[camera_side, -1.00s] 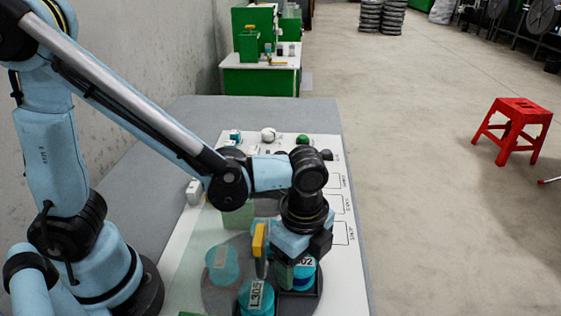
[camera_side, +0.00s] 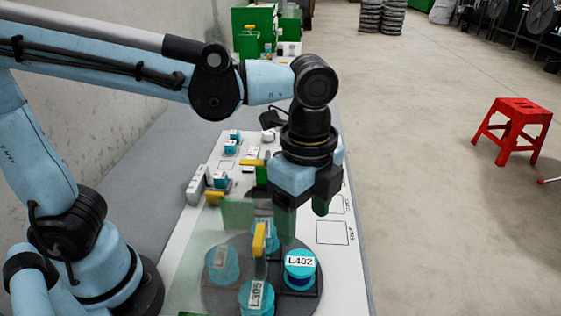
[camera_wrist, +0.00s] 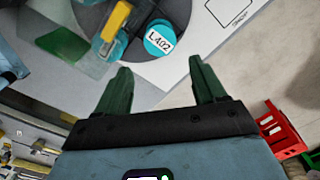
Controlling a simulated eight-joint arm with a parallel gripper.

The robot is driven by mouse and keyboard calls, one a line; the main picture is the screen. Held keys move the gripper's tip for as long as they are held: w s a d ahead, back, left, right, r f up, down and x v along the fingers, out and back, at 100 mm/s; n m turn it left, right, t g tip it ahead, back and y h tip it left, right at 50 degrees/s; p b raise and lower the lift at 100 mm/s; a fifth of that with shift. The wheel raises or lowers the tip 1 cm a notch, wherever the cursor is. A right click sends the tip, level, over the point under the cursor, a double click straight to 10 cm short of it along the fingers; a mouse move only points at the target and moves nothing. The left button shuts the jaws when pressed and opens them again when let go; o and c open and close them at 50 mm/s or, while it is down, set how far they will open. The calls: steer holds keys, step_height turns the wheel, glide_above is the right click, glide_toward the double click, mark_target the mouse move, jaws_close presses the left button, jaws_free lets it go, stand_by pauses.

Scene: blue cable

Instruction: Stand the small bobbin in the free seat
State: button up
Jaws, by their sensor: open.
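A small teal bobbin with a white cap label reading L402 (camera_side: 300,262) stands upright in a dark square seat at the right of the round grey turntable (camera_side: 211,296). It also shows in the wrist view (camera_wrist: 158,42). Another bobbin, labelled L305 (camera_side: 257,299), stands at the front of the turntable. A further teal bobbin (camera_side: 222,264) shows at left through a clear panel, and one at the back is partly hidden. My gripper (camera_side: 303,226) is open and empty, with its green fingers above and behind the L402 bobbin, apart from it. The fingers also show in the wrist view (camera_wrist: 158,68).
A yellow upright piece (camera_side: 259,239) stands near the turntable's middle, beside the clear panel. A green block (camera_side: 237,213) stands behind the turntable. The white board has outlined empty squares (camera_side: 332,233) at right. Small white and teal parts (camera_side: 222,180) sit farther back.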

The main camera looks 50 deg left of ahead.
steer(key=a+n+t, duration=0.2)
steer(key=a+n, duration=0.3)
steer(key=w+a+f+n+t, duration=0.1)
steer(key=a+n+t, duration=0.1)
steer(key=a+n, duration=0.3)
steer(key=a+n+t, duration=0.2)
steer(key=a+n, duration=0.3)
steer(key=a, duration=0.1)
steer(key=shift+w+f+n+t, duration=0.25)
steer(key=shift+w+n+t, duration=0.05)
steer(key=shift+n, duration=0.1)
steer(key=shift+a+n+t, duration=0.3)
steer(key=shift+a+n, duration=0.15)
steer(key=shift+n, duration=0.15)
